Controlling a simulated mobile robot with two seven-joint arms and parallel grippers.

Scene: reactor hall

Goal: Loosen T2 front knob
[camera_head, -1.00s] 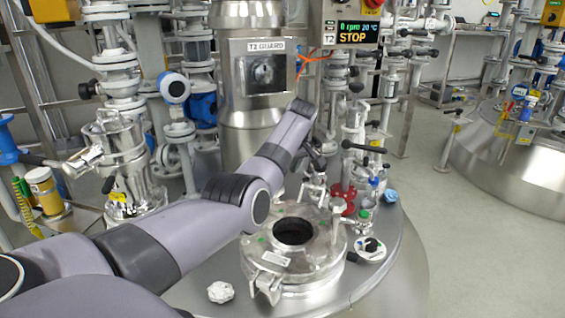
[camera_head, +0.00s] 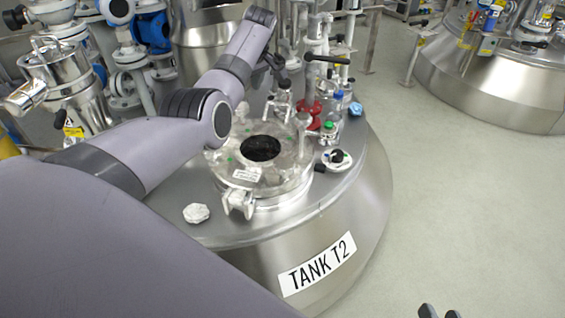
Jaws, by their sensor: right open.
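Tank T2's round metal lid (camera_head: 281,178) has a dark round opening in its middle. The front knob (camera_head: 238,202) is a metal clamp piece on the lid's near edge, above the TANK T2 label (camera_head: 317,264). My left gripper (camera_head: 277,72) is at the far side of the lid, near the rear clamp (camera_head: 281,100); it is small, dark and partly hidden by my arm, so its jaws cannot be read. My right gripper (camera_head: 440,312) shows only two dark fingertips at the bottom edge, apart and empty, over the floor, well right of and nearer than the front knob.
A white crumpled piece (camera_head: 196,213) lies on the tank top left of the front knob. A red flanged valve (camera_head: 309,113), small bottles (camera_head: 328,130) and a round white fitting (camera_head: 337,159) crowd the lid's right. The floor (camera_head: 470,200) to the right is clear.

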